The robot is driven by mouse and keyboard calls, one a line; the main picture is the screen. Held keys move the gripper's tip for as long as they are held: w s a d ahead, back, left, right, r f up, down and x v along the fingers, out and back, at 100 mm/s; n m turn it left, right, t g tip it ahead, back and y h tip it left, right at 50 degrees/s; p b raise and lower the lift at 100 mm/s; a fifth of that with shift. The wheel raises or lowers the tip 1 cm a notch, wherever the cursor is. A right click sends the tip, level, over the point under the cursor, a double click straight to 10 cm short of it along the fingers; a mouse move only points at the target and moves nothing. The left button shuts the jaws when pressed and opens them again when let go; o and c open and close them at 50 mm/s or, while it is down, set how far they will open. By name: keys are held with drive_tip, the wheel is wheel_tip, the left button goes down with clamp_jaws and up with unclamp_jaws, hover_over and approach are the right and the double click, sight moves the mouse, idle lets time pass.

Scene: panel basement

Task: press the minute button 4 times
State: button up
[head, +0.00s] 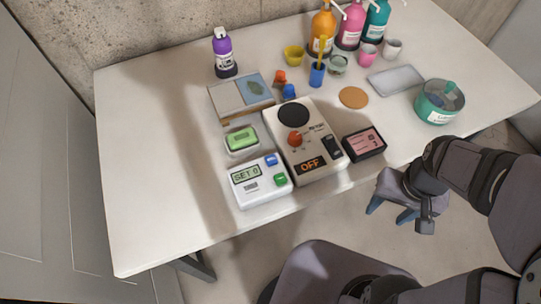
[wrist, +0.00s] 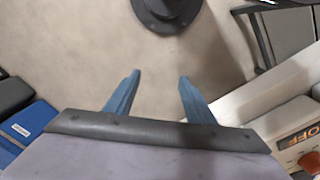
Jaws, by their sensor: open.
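A white timer (head: 260,181) lies near the table's front edge in the head view. Its display reads "SET 0". It has a blue button (head: 271,160) and a green button (head: 280,180) on its right side, and a small grey label below the display. Which button is the minute button is too small to read. My gripper (head: 387,216) is beyond the table's front edge, well to the right of the timer and not touching anything. In the wrist view my gripper (wrist: 159,78) is open and empty, with bare floor between its blue fingers.
A hot plate (head: 319,136) with an "OFF" display stands right of the timer, then a black-and-pink box (head: 364,144). A green-topped dish (head: 240,139) sits behind the timer. Bottles and cups fill the back right. The table's left (head: 145,170) is clear.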

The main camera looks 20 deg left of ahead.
clamp_jaws()
idle(1.5)
